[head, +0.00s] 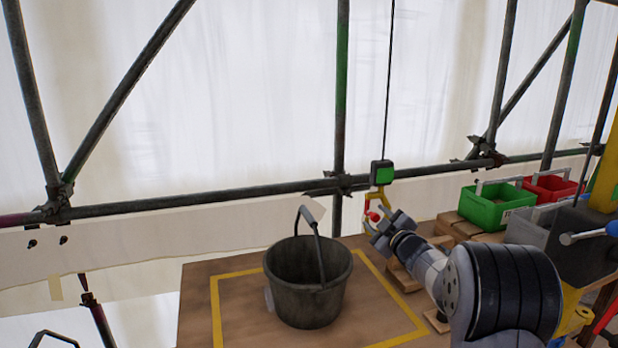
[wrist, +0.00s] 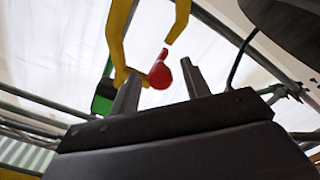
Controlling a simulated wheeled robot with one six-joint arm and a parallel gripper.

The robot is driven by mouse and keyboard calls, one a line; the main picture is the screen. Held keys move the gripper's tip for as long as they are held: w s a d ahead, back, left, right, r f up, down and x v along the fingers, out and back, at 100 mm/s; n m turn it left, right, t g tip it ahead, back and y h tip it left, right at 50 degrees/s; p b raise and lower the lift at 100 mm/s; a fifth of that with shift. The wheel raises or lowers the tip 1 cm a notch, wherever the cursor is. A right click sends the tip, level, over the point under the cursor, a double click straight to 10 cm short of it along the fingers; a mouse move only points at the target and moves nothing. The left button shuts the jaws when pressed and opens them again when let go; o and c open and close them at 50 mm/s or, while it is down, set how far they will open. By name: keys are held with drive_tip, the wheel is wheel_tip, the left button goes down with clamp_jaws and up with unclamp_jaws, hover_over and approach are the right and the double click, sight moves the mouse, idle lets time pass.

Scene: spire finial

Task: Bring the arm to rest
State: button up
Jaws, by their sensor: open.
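My gripper (head: 378,227) is at the end of my arm, raised above the right part of the wooden platform. In the wrist view its two fingers (wrist: 160,92) stand apart. A yellow hook (head: 379,200) hangs just beyond the fingers, below a green and black block (head: 382,173) on a dark cable. A red knob-like piece (head: 374,215) shows at the hook's opening; in the wrist view the red piece (wrist: 161,73) appears between and beyond the fingertips. I cannot tell whether the fingers touch it.
A dark bucket (head: 308,284) with its handle up stands inside a yellow taped outline (head: 217,310) on the wooden platform (head: 196,292). Green (head: 492,207), red (head: 550,187) and grey bins stand at the right. Scaffold tubes (head: 200,199) run behind.

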drive_tip(key=b+v, duration=0.1)
drive_tip(key=v, duration=0.9)
drive_tip(key=p+x, duration=0.2)
drive_tip(key=x, duration=0.9)
drive_tip(key=shift+a+r, duration=0.1)
drive_tip(key=shift+r, duration=0.05)
drive_tip(key=m+p, duration=0.1)
drive_tip(key=p, duration=0.1)
drive_tip(key=m, duration=0.1)
drive_tip(key=shift+s+a+r+m+p, duration=0.2)
drive_tip(key=shift+s+a+m+p, duration=0.1)
drive_tip(key=shift+a+p, duration=0.1)
drive_tip(key=shift+s+a+f+m+p, duration=0.1)
drive_tip(key=shift+a+m+p, duration=0.2)
drive_tip(key=shift+m+p, duration=0.9)
